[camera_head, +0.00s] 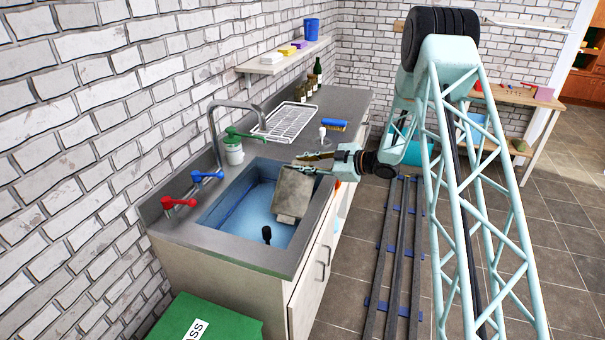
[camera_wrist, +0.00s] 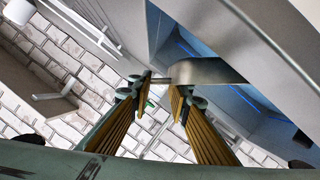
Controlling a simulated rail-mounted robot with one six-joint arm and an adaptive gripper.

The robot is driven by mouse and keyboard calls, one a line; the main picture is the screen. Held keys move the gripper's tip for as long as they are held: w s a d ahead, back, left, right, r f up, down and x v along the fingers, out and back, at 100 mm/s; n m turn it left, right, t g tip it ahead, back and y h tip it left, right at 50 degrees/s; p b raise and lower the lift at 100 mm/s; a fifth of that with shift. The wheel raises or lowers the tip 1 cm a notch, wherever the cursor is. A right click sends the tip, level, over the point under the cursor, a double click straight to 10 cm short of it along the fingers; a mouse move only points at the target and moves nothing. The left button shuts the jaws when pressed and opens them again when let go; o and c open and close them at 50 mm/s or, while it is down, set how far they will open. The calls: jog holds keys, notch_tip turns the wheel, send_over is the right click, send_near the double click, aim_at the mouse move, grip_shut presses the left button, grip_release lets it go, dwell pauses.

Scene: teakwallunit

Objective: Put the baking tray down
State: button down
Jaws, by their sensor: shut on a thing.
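The baking tray (camera_head: 294,192) is a grey-beige slab, tilted over the right part of the sink (camera_head: 230,215). Its lower end hangs into the basin; I cannot tell whether it touches the sink. My gripper (camera_head: 303,164) is shut on its upper end, above the sink's back right edge. In the wrist view my gripper (camera_wrist: 163,82) has its yellow-padded fingers at a grey metal piece (camera_wrist: 210,71) that appears to be part of the tray. The fingers hide the exact grip.
A tall faucet (camera_head: 213,130) and red (camera_head: 177,203) and blue (camera_head: 205,176) taps line the sink's wall side. Behind are a white pot (camera_head: 234,152), a white wire rack (camera_head: 286,122) and a blue brush (camera_head: 334,124). A black-headed thing (camera_head: 266,234) stands in the basin.

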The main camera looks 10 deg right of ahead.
jog(key=shift+f+b, duration=0.35)
jog(key=shift+f, duration=1.55)
jog(key=c, duration=2.4)
grip_release()
jog(key=shift+s+d, duration=0.1)
jog(key=shift+p+v, duration=0.75)
jog(key=shift+v, duration=5.1)
jog(key=shift+r, duration=0.15)
